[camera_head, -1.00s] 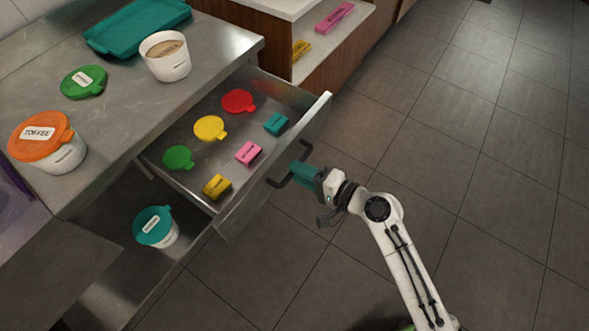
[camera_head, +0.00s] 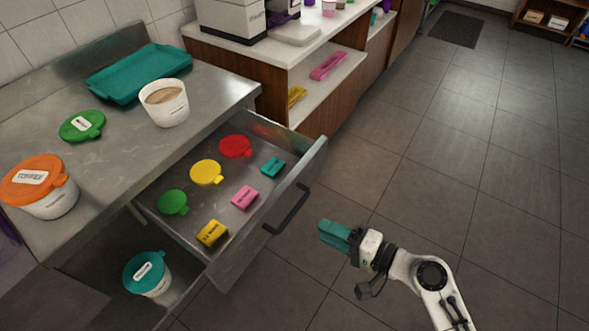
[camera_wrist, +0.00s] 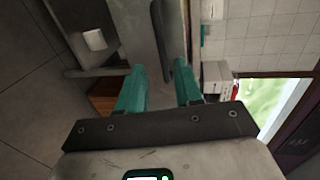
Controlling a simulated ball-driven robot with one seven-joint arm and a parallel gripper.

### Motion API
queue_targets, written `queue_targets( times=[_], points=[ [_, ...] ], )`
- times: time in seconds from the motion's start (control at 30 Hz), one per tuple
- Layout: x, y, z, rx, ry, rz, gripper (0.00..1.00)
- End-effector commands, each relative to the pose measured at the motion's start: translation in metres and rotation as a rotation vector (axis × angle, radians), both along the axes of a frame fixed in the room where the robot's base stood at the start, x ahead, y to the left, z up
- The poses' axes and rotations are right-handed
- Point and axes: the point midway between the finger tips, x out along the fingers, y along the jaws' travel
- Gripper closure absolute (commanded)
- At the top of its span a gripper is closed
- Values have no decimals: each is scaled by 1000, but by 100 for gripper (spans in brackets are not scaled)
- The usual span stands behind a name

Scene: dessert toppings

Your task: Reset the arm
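My gripper (camera_head: 334,236) has teal fingers and hangs in the air to the right of the open drawer. It is clear of the drawer's dark handle (camera_head: 288,210). In the wrist view the two fingers of my gripper (camera_wrist: 161,85) stand apart with nothing between them. The dark handle (camera_wrist: 160,35) shows beyond the fingertips there. The drawer (camera_head: 262,220) is pulled out from under the steel counter.
The drawer holds red (camera_head: 236,146), yellow (camera_head: 206,172) and green (camera_head: 172,202) lids and several small blocks. The counter (camera_head: 118,150) carries a teal tray (camera_head: 138,73), tubs and a green lid. Open tiled floor (camera_head: 440,170) lies to the right.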

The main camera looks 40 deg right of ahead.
Motion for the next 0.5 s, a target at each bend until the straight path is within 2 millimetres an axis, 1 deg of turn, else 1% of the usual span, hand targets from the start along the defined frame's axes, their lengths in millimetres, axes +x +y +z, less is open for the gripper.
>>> queue_targets(
  times=[0.17, 0.27, 0.37, 0.47, 0.5],
  points=[
    [0, 0, 0, 0, 0, 0, 65],
    [0, 4, -2, -21, 9, 20, 65],
    [-3, 16, -12, -117, 51, 101, 65],
    [-13, 33, -30, -294, 132, 248, 65],
    [-20, 38, -39, -381, 175, 318, 65]
  ],
)
